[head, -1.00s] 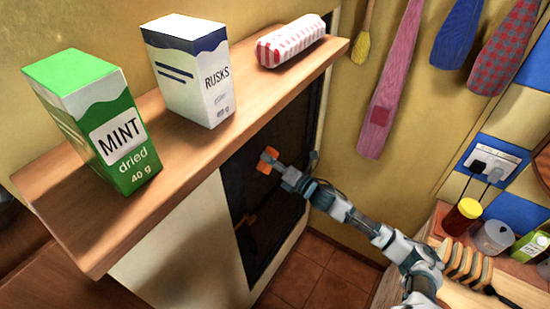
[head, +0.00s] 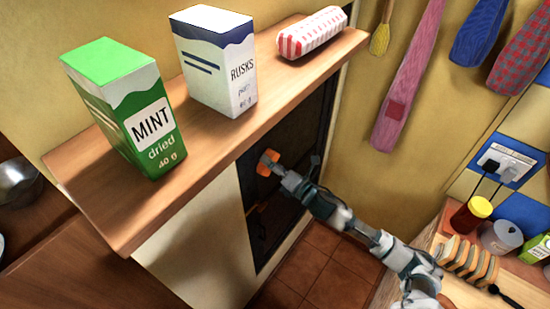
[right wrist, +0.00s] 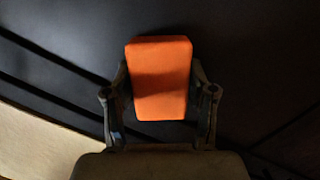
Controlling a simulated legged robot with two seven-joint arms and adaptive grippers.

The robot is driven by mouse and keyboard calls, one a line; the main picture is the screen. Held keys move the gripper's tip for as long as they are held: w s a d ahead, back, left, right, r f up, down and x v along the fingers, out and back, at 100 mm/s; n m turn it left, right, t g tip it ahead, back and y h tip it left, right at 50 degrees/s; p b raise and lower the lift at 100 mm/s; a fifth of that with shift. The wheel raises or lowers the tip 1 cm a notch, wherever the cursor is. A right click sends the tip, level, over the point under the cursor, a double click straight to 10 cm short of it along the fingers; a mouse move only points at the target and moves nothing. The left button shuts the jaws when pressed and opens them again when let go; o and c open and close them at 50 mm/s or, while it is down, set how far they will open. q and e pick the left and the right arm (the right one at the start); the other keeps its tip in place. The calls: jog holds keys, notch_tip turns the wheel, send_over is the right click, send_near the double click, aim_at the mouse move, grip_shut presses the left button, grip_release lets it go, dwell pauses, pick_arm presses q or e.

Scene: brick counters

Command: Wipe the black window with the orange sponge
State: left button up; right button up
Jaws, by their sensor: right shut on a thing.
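The orange sponge (head: 265,163) is in my right gripper (head: 274,167), at the black window (head: 300,150) below the wooden shelf. The right wrist view shows the sponge (right wrist: 159,78) between both fingers of the right gripper (right wrist: 159,100), which is shut on it. The black window (right wrist: 240,45) fills most of the wrist view behind the sponge. I cannot tell for sure whether the sponge touches the window. My left gripper is not in view.
The wooden shelf (head: 215,130) juts out above the window and carries a green mint box (head: 130,110), a rusks box (head: 215,65) and a red-and-white packet (head: 312,33). A counter with a yellow-lidded jar (head: 472,213) and sliced bread (head: 466,262) is at right. Tiled floor (head: 310,265) lies between.

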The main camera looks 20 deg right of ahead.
jog(key=shift+d, duration=0.1)
jog(key=v, duration=0.6)
jog(key=shift+w+d+r, duration=0.2)
jog(key=shift+d+r, duration=0.05)
jog(key=shift+d, duration=0.1)
jog(key=v, duration=0.3)
jog(key=shift+w+d+r+b, duration=0.1)
jog(key=shift+d+b, duration=0.05)
jog(key=shift+b, duration=0.15)
dwell(0.6)
